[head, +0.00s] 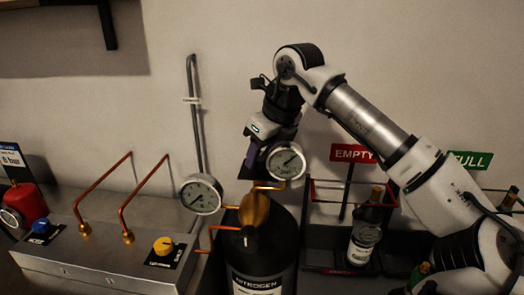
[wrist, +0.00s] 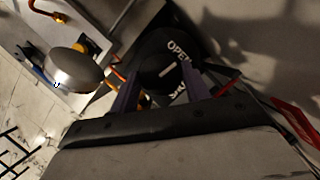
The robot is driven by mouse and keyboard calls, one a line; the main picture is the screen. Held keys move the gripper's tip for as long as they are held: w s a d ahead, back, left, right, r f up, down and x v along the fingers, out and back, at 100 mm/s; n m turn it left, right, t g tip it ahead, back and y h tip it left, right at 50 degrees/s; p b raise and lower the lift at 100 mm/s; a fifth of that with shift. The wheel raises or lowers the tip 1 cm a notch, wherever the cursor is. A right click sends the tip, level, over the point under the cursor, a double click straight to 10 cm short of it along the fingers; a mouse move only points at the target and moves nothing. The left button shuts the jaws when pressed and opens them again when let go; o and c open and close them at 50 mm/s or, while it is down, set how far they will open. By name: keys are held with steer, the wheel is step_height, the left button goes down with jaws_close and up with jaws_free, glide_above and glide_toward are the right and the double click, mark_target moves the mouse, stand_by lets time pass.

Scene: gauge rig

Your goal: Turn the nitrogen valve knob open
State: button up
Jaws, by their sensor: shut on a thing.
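The nitrogen cylinder (head: 262,262) is black, with a white NITROGEN label, and stands in the middle of the head view. A brass fitting (head: 255,208) sits on its top. The black valve knob (wrist: 160,66) shows in the wrist view, with a white pointer line and the words OPEN and SHUT at its right side. My gripper (wrist: 160,88) is shut on the knob, one purple finger on each side. In the head view my gripper (head: 249,166) is above the brass fitting, and the knob between its fingers cannot be made out there.
Round gauges stand left (head: 201,194) and right (head: 286,160) of the fitting. A steel bench (head: 100,262) with copper pipes, a blue knob (head: 41,226) and a yellow knob (head: 163,245) is at left. A rack with a bottle (head: 365,240) and an EMPTY sign (head: 353,153) is at right.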

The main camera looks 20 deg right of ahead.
steer(key=shift+n, duration=0.7)
steer(key=shift+g+y, duration=0.3)
steer(key=o, duration=1)
steer(key=b+v, duration=0.1)
steer(key=v, duration=1.3)
